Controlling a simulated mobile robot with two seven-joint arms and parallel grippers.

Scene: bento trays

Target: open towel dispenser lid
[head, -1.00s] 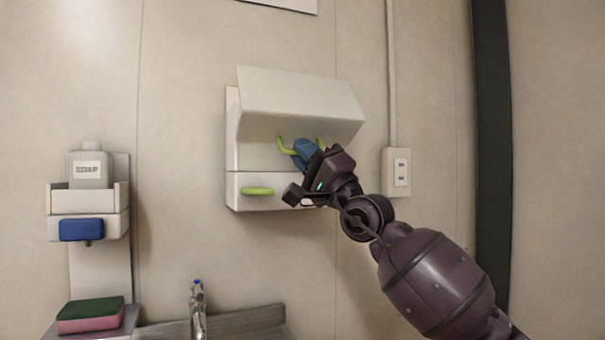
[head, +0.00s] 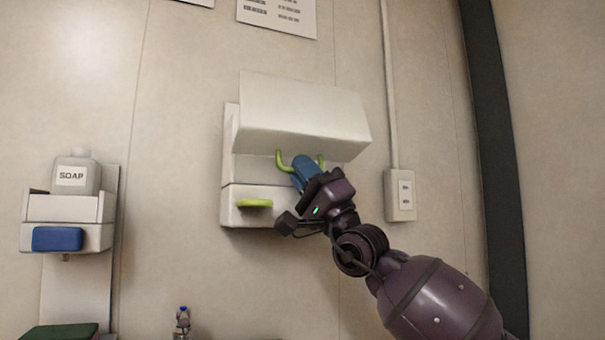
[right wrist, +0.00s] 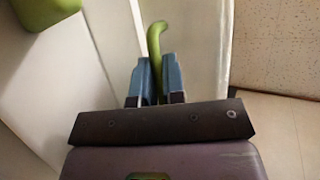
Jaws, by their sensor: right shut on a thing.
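The towel dispenser on the wall has a white lid (head: 305,108) that is tilted out and up, with a gap between it and the white lower box (head: 236,216). A green curved handle (head: 282,161) is on the lid's underside edge. My right gripper (head: 305,172) has blue fingers and is at this handle, below the lid. In the right wrist view the green handle (right wrist: 155,40) runs down between the blue fingers (right wrist: 155,85), which are shut on it. My left gripper is in neither view.
A second green handle (head: 254,203) juts from the lower box. A wall outlet (head: 400,195) is to the right of the dispenser. At the left are a soap bottle (head: 76,175) in a white holder with a blue front piece (head: 57,239), and a green sponge (head: 58,332) below.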

